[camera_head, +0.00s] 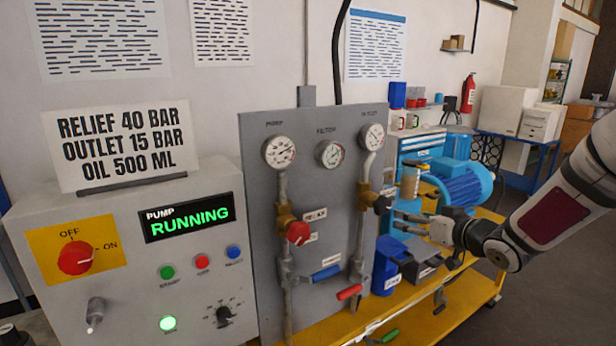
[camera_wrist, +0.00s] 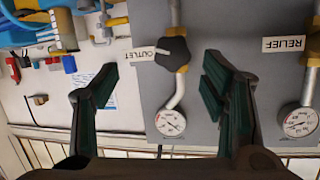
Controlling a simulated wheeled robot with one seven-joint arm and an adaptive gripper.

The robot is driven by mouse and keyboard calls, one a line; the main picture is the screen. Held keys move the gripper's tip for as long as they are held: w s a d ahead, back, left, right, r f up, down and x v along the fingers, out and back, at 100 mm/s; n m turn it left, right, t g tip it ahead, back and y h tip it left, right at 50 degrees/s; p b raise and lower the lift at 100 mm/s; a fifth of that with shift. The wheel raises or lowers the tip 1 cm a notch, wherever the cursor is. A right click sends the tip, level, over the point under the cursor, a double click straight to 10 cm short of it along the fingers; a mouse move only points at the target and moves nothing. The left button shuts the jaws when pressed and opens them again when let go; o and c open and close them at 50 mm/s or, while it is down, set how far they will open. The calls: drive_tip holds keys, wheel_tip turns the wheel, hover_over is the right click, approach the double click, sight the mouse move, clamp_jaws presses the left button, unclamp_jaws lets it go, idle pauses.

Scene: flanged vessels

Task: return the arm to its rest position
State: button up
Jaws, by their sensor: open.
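My gripper (camera_head: 425,222) is at the right of the head view, with its fingers pointing left toward the grey valve panel. It is open and empty. In the wrist view my gripper (camera_wrist: 160,95) has its two dark green fingers wide apart. The black outlet knob (camera_wrist: 173,52) and its "OUTLET" label show between the fingers, beyond them. In the head view the black outlet knob (camera_head: 382,204) sits on the right pipe, just left of the fingertips. I cannot tell whether anything touches it.
The grey panel (camera_head: 330,245) carries gauges, a red relief knob (camera_head: 298,233), and blue and red lever handles. A control box (camera_head: 130,260) at left reads "RUNNING". Open floor lies at the right.

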drive_tip(key=s+r+m+g+h, duration=0.15)
drive_tip(key=s+r+h, duration=0.25)
drive_tip(key=s, duration=0.4)
drive_tip(key=s+r+m+g+h, duration=0.1)
drive_tip(key=s+r+g+h, duration=0.2)
drive_tip(key=s+r, duration=0.35)
drive_tip(key=s+a+f+g+y, duration=0.1)
drive_tip(key=s+a, duration=0.3)
drive_tip(key=s, duration=0.8)
drive_tip(key=s+a+f+g+y, duration=0.1)
drive_tip(key=s+a+f+g, duration=0.1)
drive_tip(key=s, duration=1)
drive_tip(key=shift+s+a+g, duration=0.15)
drive_tip(key=shift+a+g, duration=0.5)
drive_tip(key=shift+a, duration=0.5)
drive_tip(key=shift+f, duration=0.1)
